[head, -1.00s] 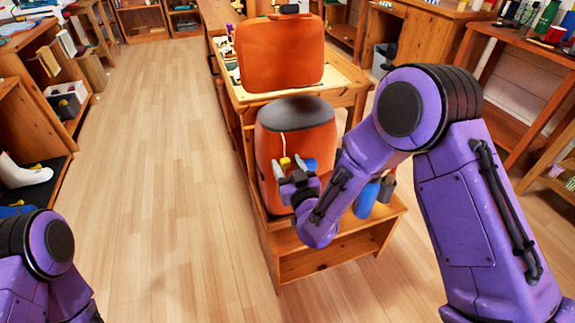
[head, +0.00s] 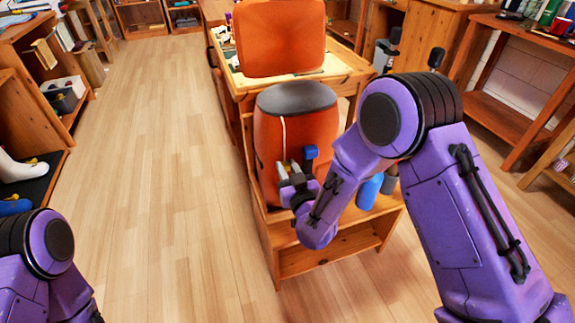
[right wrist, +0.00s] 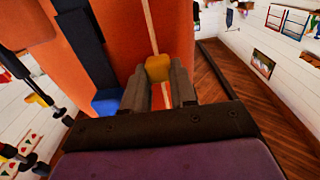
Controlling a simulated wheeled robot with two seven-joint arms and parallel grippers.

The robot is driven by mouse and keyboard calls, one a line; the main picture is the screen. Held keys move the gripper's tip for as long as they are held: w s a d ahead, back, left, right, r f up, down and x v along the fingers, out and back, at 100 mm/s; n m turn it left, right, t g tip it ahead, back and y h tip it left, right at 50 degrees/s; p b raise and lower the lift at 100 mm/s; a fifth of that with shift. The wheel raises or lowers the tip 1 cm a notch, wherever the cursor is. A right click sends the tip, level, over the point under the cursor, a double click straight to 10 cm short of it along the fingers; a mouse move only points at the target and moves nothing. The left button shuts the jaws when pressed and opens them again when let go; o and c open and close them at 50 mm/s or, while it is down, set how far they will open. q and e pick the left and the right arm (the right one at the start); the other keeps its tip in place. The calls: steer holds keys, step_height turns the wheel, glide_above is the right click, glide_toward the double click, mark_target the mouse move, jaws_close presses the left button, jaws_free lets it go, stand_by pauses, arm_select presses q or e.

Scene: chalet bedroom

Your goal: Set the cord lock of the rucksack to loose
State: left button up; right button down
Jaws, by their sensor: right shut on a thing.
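The orange rucksack (head: 268,140) with a grey top stands upright on a low wooden shelf unit in the head view. A pale cord (head: 284,132) runs down its front, and it also shows in the right wrist view (right wrist: 150,28). The yellow cord lock (right wrist: 158,68) sits on this cord, between the fingers of my right gripper (right wrist: 159,82). My right gripper (head: 287,168) is shut on the cord lock, low on the rucksack's front. The fingers mostly hide the lock in the head view. My left arm shows at the bottom left, but its gripper is out of frame.
A blue buckle (head: 311,152) on a dark strap is close beside my right gripper. A blue bottle (head: 369,192) stands on the shelf unit (head: 330,258) right of the rucksack. An orange case (head: 280,38) rests on the table behind. The floor to the left is clear.

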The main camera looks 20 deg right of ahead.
arm_select(q)
step_height(320, 180, down, 3)
steer(key=shift+r+b, duration=0.15)
steer(key=shift+b, duration=0.45)
arm_select(e)
step_height(320, 180, down, 4)
steer(key=shift+r, duration=0.15)
steer(key=c, duration=0.9)
jaws_free()
steer(key=s, duration=1)
steer(key=shift+s+d, duration=0.15)
steer(key=shift+s, duration=0.15)
